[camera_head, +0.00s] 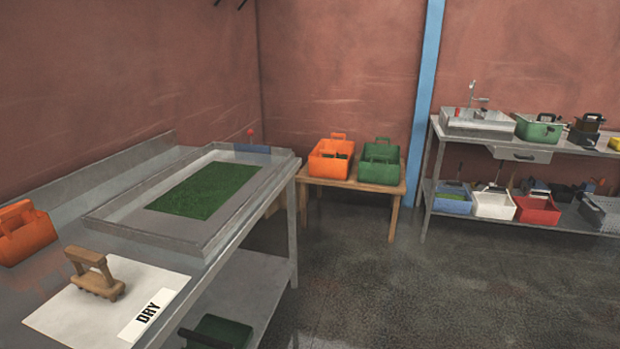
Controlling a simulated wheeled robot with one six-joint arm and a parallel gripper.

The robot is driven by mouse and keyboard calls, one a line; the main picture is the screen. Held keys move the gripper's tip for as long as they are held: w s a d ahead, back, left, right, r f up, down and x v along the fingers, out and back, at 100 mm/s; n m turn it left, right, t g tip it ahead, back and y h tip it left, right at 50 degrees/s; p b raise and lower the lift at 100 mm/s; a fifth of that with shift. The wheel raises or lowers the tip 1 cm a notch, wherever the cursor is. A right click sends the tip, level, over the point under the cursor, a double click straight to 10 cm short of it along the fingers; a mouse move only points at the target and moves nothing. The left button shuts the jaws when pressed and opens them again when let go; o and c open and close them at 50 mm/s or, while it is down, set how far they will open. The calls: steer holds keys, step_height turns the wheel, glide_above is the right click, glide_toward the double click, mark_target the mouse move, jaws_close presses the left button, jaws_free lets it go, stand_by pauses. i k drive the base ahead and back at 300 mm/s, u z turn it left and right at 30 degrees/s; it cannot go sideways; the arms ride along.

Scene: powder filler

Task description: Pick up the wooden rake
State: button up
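The wooden rake (96,274) is at the lower left of the head view. It is a tan tool with a looped handle on top and short teeth along its lower edge. It stands upright with its teeth down on a white sheet (66,312), left of a label reading DRY (148,312). The sheet lies on the grey metal bench (60,262). My gripper is not in view.
A shallow metal tray (130,222) with a green patch (205,190) lies behind the rake. An orange container (22,234) stands at the left. Orange (328,165) and green (380,168) caddies stand on a wooden table. The floor (400,290) right of the bench is clear.

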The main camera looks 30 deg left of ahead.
mark_target(103, 284)
steer(key=u, duration=0.2)
steer(key=i, duration=1.65)
steer(key=u, duration=1)
steer(key=i, duration=0.85)
steer(key=u, duration=1.7)
steer(key=i, duration=0.75)
steer(key=u, duration=0.55)
